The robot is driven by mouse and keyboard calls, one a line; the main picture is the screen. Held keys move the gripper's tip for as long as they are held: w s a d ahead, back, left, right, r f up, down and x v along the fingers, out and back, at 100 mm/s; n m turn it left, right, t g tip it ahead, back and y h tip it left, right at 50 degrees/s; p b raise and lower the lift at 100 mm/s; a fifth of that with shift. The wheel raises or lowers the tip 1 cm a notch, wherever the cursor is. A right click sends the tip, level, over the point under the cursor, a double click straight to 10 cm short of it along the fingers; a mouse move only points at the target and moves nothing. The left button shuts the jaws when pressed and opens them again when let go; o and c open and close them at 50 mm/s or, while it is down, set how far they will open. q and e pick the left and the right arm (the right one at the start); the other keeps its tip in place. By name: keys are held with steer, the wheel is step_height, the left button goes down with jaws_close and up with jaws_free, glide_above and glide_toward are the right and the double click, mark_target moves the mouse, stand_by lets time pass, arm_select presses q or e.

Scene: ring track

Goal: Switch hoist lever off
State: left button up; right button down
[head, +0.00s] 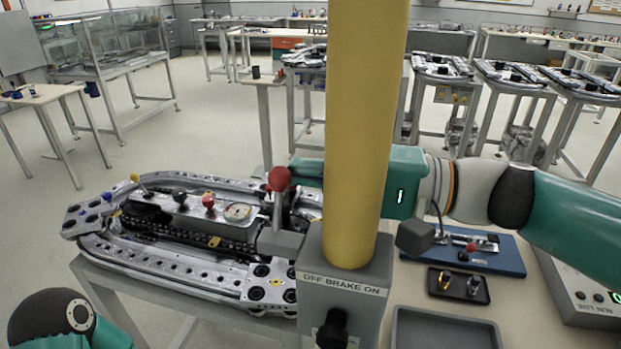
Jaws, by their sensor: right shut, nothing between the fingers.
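A lever with a red ball (279,179) on a dark stem stands on a grey block (280,242) just left of the yellow post (367,120). It looks like the hoist lever, and I can read no label on it. My right gripper (291,193) is shut and empty, close behind the red ball. The post hides part of my right wrist, and I cannot tell whether the fingers touch the lever. My left gripper is out of view.
The ring track (150,258) lies left of the post, with several small knobbed levers on its middle plate. At right are a blue board (500,262), a black tray (440,291), an empty grey tray (430,318) and a control panel (575,290).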

stand_by(0.3)
steer(key=v, duration=1.2)
